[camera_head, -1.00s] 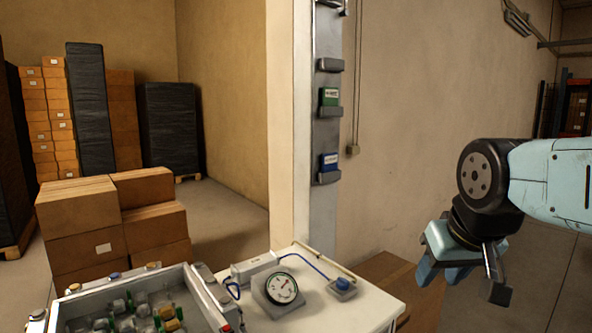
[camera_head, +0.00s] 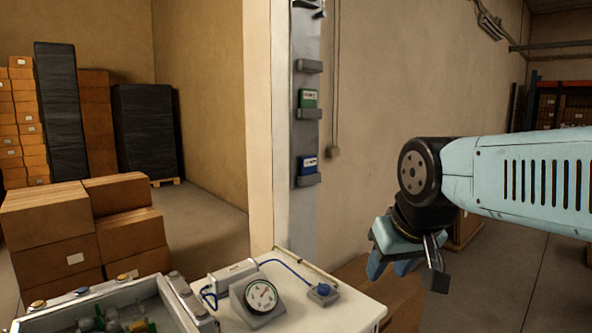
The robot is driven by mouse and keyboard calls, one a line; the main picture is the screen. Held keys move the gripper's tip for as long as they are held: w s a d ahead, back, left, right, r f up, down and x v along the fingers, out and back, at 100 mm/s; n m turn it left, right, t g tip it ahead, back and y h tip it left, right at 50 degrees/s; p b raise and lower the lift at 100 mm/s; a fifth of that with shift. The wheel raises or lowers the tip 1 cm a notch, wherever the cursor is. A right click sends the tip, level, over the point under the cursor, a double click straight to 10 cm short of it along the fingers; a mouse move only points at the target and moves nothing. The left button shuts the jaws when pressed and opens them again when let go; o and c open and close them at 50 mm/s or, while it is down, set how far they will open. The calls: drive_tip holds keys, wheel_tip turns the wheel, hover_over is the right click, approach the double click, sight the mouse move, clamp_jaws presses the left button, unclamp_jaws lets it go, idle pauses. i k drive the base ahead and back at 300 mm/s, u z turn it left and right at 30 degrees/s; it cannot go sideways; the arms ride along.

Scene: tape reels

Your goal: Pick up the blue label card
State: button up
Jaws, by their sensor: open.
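The blue label card (camera_head: 308,165) stands in the lower holder (camera_head: 309,181) on a grey metal post at the corner of the wall. A green label card (camera_head: 309,98) stands in the holder above it. My gripper (camera_head: 408,272) is at the right, lower than the blue card and well apart from it in the picture. Its fingers point down and are open, with nothing seen between them.
Stacked cartons (camera_head: 54,233) stand at the left.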

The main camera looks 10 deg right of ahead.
sight(308, 163)
drive_tip(key=i, duration=0.85)
drive_tip(key=z, duration=0.05)
